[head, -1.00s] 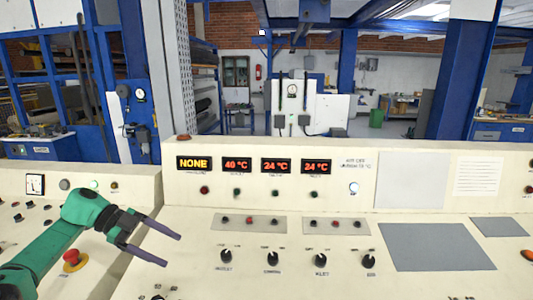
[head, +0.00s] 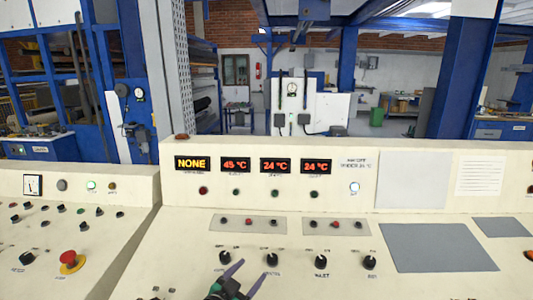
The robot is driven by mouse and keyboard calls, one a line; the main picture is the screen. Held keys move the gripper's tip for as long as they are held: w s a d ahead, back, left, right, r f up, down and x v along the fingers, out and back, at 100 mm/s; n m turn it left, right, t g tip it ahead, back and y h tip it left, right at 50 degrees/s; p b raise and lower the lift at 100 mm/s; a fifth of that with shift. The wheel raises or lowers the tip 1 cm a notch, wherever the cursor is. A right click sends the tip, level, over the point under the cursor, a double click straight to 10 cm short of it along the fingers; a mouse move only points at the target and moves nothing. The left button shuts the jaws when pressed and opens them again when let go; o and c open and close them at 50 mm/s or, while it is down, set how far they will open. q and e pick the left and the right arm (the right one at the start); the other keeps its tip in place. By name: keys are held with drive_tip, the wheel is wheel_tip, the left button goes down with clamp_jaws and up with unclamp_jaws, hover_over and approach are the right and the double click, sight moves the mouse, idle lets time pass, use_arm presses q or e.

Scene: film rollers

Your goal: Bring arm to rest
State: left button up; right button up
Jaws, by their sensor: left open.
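My left gripper (head: 256,267) shows at the bottom edge, left of centre, over the sloping cream control panel (head: 310,285). Its two purple-grey fingers are spread apart and point up and to the right, with nothing between them. Only the green and dark hand end shows; the rest of the arm is below the frame. The fingers lie just below a row of black knobs, near the second knob (head: 272,259); I cannot tell how high they are above the panel. My right gripper is out of view.
A red emergency button (head: 69,258) stands on the left panel. Lit displays (head: 235,164) on the upright face read NONE, 45 °C, 24 °C and 24 °C. Small switches (head: 248,221) and two grey plates (head: 437,247) lie on the panel. The space above is clear.

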use_arm(q)
drive_tip(key=s+a+f+n+g+y, duration=0.1)
drive_tip(key=s+a+f, duration=0.1)
drive_tip(key=s+a, duration=0.1)
drive_tip(key=s+a+f+n+g+y, duration=0.2)
drive_tip(key=s+a, duration=0.2)
drive_tip(key=s, duration=0.1)
drive_tip(key=s+a+f+n+g+y, duration=0.1)
drive_tip(key=s+a+f+y, duration=0.1)
drive_tip(key=s+a+f, duration=0.1)
drive_tip(key=shift+s+a+f+n+g, duration=0.1)
drive_tip(key=shift+s+a+n+g, duration=0.3)
drive_tip(key=shift+s+a, duration=0.2)
drive_tip(key=s+a+f+n+g+y, duration=0.15)
drive_tip(key=s+a+g, duration=0.45)
drive_tip(key=s, duration=0.8)
drive_tip(key=s+a+f+b, duration=0.1)
drive_tip(key=s+f+b, duration=0.15)
drive_tip(key=f, duration=1.25)
drive_tip(key=s+f+b, duration=0.1)
drive_tip(key=f+b, duration=0.2)
drive_tip(key=f, duration=1.3)
drive_tip(key=s+a+f+g+b, duration=0.2)
drive_tip(key=s+a+f+b, duration=0.1)
drive_tip(key=s+f, duration=1.3)
drive_tip(key=shift+f+m+b, duration=0.35)
drive_tip(key=shift+f+b, duration=0.45)
drive_tip(key=shift+f, duration=0.05)
